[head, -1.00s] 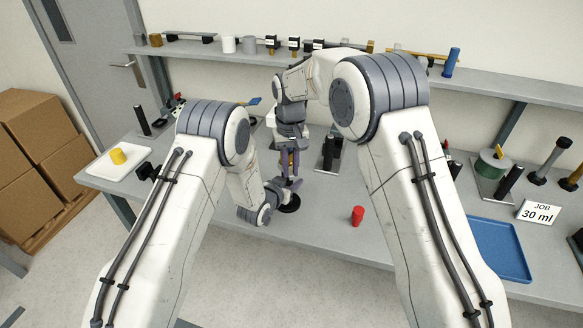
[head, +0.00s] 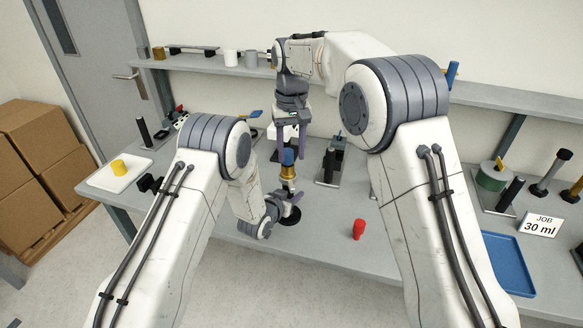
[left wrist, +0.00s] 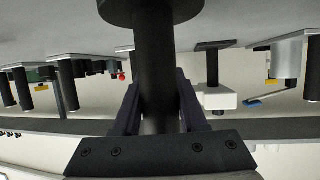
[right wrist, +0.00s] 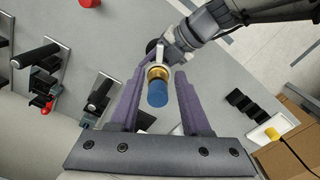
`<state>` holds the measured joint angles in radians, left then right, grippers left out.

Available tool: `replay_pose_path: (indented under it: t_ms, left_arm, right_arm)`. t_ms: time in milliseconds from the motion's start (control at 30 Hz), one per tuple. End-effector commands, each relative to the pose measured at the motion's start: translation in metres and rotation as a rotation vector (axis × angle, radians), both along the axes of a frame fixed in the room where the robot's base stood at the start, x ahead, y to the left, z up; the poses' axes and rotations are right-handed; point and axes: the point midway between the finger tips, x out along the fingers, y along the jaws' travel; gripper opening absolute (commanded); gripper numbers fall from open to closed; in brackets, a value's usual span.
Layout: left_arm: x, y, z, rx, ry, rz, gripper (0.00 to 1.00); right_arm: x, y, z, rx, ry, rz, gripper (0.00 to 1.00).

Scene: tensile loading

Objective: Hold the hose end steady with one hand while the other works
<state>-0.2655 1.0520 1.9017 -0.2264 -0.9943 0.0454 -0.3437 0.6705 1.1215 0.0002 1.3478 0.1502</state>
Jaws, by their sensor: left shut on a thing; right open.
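The hose end appears to be an upright black post (left wrist: 155,60) on a round dark base (head: 289,217). A brass fitting (head: 287,172) with a blue top (head: 288,157) stands above it; the brass (right wrist: 158,72) and blue top (right wrist: 157,95) also show in the right wrist view. My left gripper (head: 287,204) is shut on the black post, low down near the base. My right gripper (head: 290,142) points down from above and is open. Its fingers stand apart to either side of the blue top; contact is not visible.
A red piece (head: 358,229) stands on the bench to the right. A black stand (head: 329,165) is close behind. A white tray with a yellow piece (head: 118,167), a blue tray (head: 507,262) and a job sign (head: 541,224) are farther out. The shelf runs behind my right arm.

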Motion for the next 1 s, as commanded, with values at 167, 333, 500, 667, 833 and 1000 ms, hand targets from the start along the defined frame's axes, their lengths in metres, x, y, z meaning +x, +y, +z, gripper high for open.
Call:
replay_pose_path:
  t_ms: [167,333,500,667,833,1000]
  left_arm:
    - [0.001,0.0,0.001,-0.001,-0.003,0.0,0.0]
    - [0.001,0.0,0.001,-0.001,-0.003,0.0,0.0]
    - [0.001,0.0,0.001,-0.001,-0.003,0.0,0.0]
    - [0.001,0.0,0.001,-0.001,-0.003,0.0,0.61]
    - [0.0,0.0,0.001,-0.001,-0.002,0.0,0.77]
    - [0.0,0.0,0.0,0.0,-0.001,0.0,0.77]
  right_arm:
    - [0.0,0.0,0.02,0.0,-0.001,0.0,0.47]
    - [0.0,0.0,0.024,0.0,0.002,0.0,0.47]
    - [0.0,0.0,0.024,0.0,0.001,0.0,0.47]
    - [0.0,0.0,0.023,0.0,0.001,0.0,0.47]
    - [0.0,0.0,0.023,0.0,0.001,0.0,0.47]
    - [0.0,0.0,0.023,0.0,0.001,0.0,0.47]
